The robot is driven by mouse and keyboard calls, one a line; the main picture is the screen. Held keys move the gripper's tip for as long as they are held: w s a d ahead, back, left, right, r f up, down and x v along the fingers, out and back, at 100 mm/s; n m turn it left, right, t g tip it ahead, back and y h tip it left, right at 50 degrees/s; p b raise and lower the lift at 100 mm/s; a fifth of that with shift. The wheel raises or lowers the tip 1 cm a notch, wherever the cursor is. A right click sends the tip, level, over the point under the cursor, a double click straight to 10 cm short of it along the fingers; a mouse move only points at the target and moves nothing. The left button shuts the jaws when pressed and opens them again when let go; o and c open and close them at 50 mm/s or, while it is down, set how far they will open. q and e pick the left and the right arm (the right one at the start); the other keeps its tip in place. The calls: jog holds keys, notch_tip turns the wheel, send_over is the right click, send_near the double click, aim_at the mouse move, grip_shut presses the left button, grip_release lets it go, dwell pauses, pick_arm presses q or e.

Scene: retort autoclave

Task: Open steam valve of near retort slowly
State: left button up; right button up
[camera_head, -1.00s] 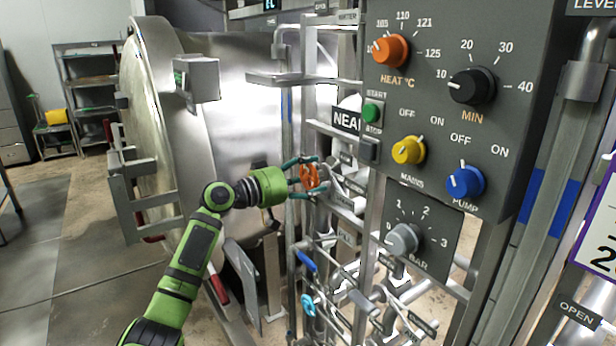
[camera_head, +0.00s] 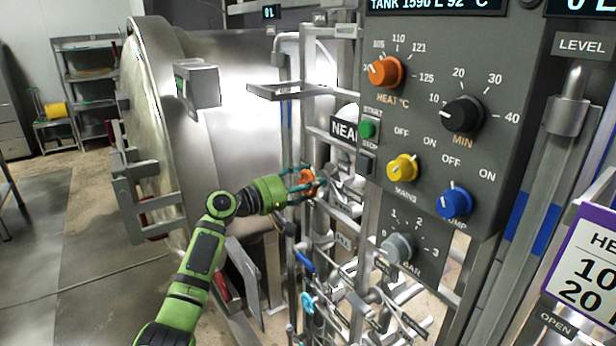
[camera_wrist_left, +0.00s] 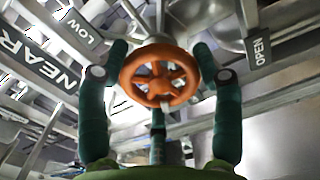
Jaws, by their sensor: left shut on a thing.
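An orange handwheel (camera_head: 307,180) sits on the pipework below the NEAR sign (camera_head: 343,130). My left gripper (camera_head: 304,182) reaches it from the left and is shut on it. In the left wrist view the orange wheel (camera_wrist_left: 159,76) lies between the dark green fingers of my left gripper (camera_wrist_left: 160,78), one on each side of the rim. An OPEN label (camera_wrist_left: 261,48) is at its upper right there. My right gripper is not in view.
A grey control panel (camera_head: 432,70) with knobs stands right of the wheel. The big retort door (camera_head: 150,100) hangs open at left. Blue-handled valves (camera_head: 306,262) and pipes crowd the space below. A shelf rack (camera_head: 85,90) stands far back.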

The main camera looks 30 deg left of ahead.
pick_arm(q)
jog(key=n+p, duration=0.1)
jog(key=r+n+p, duration=0.1)
jog(key=n, duration=0.1)
jog(key=shift+a+n, duration=0.3)
jog(key=shift+a, duration=0.05)
jog(key=shift+f+n, duration=0.1)
jog(key=shift+n, duration=0.3)
jog(key=shift+f, duration=0.1)
jog(key=o, duration=1.2)
jog(key=shift+w, duration=0.1)
jog(key=shift+c, duration=0.2)
jog(key=shift+a+f, duration=0.15)
jog(key=shift+f, duration=0.2)
jog(key=shift+s, duration=0.2)
jog(key=v, duration=1.1)
jog(key=shift+s+a, duration=0.15)
jog(key=shift+s, duration=0.15)
